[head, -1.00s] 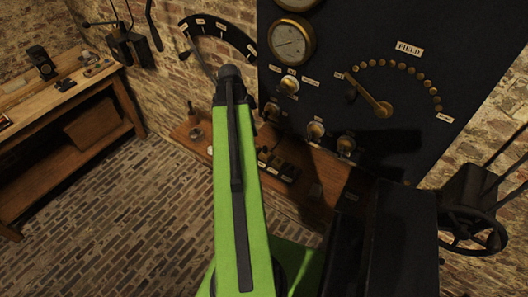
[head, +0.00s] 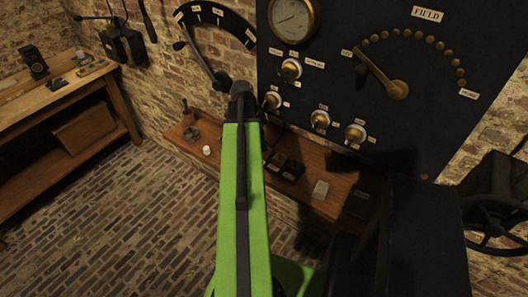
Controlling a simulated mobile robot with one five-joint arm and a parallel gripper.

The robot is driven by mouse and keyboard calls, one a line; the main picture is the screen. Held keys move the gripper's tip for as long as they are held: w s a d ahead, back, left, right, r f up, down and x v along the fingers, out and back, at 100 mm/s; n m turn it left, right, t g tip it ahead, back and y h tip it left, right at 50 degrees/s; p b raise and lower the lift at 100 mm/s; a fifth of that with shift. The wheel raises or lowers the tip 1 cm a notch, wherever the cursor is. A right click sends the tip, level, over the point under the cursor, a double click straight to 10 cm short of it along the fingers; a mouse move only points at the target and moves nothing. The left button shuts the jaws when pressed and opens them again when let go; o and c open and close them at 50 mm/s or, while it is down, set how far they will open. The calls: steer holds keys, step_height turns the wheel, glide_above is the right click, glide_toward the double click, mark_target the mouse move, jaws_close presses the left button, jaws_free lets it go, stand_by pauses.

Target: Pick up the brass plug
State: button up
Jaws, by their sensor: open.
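I cannot pick out the brass plug for certain. Several brass-coloured fittings with pale collars are on the dark panel (head: 420,125): an upper fitting (head: 290,69), a left fitting (head: 272,100) beside my arm, a middle fitting (head: 320,119) and a lower right fitting (head: 355,133). My green arm reaches up the middle of the head view and ends in a dark joint. My gripper does not show, and the arm hides part of the shelf and the wall behind it.
A wooden bench (head: 62,98) stands left. A black handwheel (head: 497,218) is right. Brick floor (head: 110,215) lies clear between.

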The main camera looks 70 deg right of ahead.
steer(key=b+x, duration=0.1)
steer(key=x, duration=0.2)
steer(key=shift+r, duration=0.25)
jaws_close()
